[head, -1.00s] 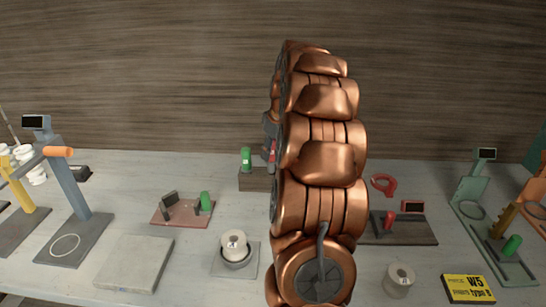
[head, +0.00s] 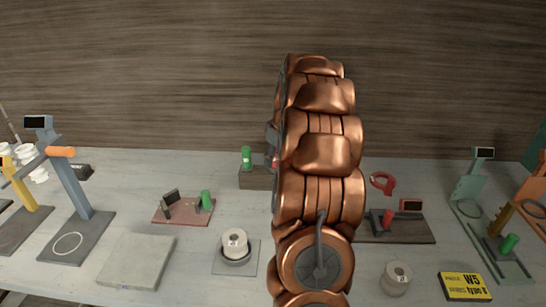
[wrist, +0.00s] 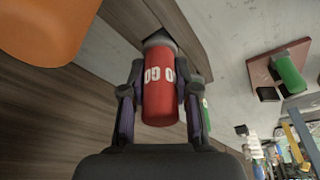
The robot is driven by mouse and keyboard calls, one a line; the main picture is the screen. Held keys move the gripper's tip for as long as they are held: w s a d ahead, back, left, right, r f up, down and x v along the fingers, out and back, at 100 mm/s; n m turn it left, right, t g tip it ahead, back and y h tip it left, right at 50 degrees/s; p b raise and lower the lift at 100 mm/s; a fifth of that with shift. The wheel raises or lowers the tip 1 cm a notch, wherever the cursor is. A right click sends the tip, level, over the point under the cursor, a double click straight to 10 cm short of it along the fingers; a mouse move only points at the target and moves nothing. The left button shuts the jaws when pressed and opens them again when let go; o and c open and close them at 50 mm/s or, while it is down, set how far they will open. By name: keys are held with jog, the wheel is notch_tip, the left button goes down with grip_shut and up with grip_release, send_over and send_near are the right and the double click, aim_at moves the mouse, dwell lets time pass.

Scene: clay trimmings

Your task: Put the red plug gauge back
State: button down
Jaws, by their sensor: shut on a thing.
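The red plug gauge (wrist: 162,85), with white lettering and a grey end, is between the fingers of my gripper (wrist: 158,95) in the wrist view. My gripper is shut on it. Its grey end points at a dark patch by a wooden block (wrist: 180,22); I cannot tell whether it touches or enters the block. In the head view my arm hides most of the gripper, and only a sliver of red shows beside the block (head: 256,183). A green plug gauge (head: 246,158) stands upright on the block's left part.
A reddish base with a green cylinder (head: 206,200) is left of the arm. A dark base with a red cylinder (head: 387,220) and a red ring-like tool (head: 382,183) are right. Stands fill both sides. A grey slab (head: 137,262), white spools and a yellow box (head: 466,287) are in front.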

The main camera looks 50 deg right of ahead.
jog(key=shift+f+b, duration=0.35)
jog(key=shift+f, duration=0.1)
jog(key=c, duration=0.9)
grip_release()
jog(key=shift+o, duration=0.2)
jog(key=shift+r, duration=0.15)
jog(key=shift+r+p, duration=0.4)
jog(key=shift+r, duration=0.1)
jog(key=b+v, duration=0.2)
jog(key=v, duration=0.9)
jog(key=shift+r, duration=0.3)
jog(key=shift+s, duration=0.1)
